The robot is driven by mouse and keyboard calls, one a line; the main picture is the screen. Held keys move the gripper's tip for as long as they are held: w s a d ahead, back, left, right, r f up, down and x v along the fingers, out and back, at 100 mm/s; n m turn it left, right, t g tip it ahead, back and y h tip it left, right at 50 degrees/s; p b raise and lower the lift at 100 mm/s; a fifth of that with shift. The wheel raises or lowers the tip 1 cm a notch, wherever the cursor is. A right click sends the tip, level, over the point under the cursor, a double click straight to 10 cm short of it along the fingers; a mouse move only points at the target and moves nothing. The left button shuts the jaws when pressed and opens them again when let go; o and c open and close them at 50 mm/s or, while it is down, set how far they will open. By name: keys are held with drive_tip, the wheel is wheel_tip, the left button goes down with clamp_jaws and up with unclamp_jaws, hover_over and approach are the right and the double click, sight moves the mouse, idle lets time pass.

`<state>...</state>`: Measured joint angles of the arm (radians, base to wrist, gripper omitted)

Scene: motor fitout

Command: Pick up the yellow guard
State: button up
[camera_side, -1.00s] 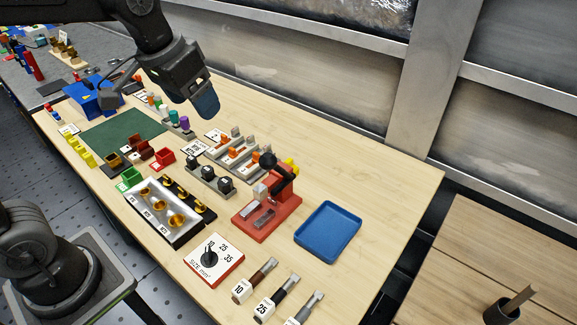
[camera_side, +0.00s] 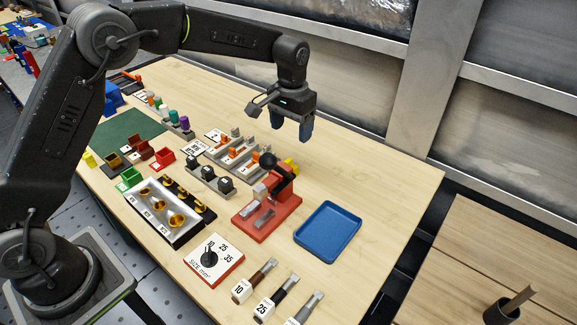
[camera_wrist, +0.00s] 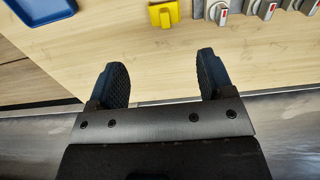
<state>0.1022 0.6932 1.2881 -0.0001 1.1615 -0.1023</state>
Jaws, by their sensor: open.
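The yellow guard (camera_side: 291,166) stands on the table behind the red press-like fixture, which hides part of it in the side view. In the wrist view the yellow guard (camera_wrist: 163,13) lies at the top edge, a small yellow piece with a flat face. My gripper (camera_side: 292,132) hangs above the table, behind the guard, fingers pointing down. In the wrist view my gripper (camera_wrist: 164,68) shows its two blue fingertips wide apart with nothing between them. The guard is beyond the fingertips in that view, not between them.
The red fixture (camera_side: 281,207) with a black lever stands beside the guard. A blue tray (camera_side: 329,234) lies to its right. Grey holders with orange parts (camera_side: 232,153) stand to the left. The table behind the guard is bare up to its back edge.

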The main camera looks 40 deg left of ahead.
sight(289, 159)
wheel_tip(289, 159, down, 6)
drive_tip(key=shift+r, duration=0.1)
drive_tip(key=shift+w+a+f, duration=0.1)
drive_tip(key=shift+a+f, duration=0.1)
drive_tip(key=shift+f, duration=1.1)
drive_tip(key=shift+w+a+f, duration=0.1)
drive_tip(key=shift+a+f, duration=0.05)
drive_tip(key=shift+f, duration=1.15)
drive_tip(key=shift+c, duration=0.4)
drive_tip(key=c, duration=0.8)
drive_tip(key=shift+r, duration=0.15)
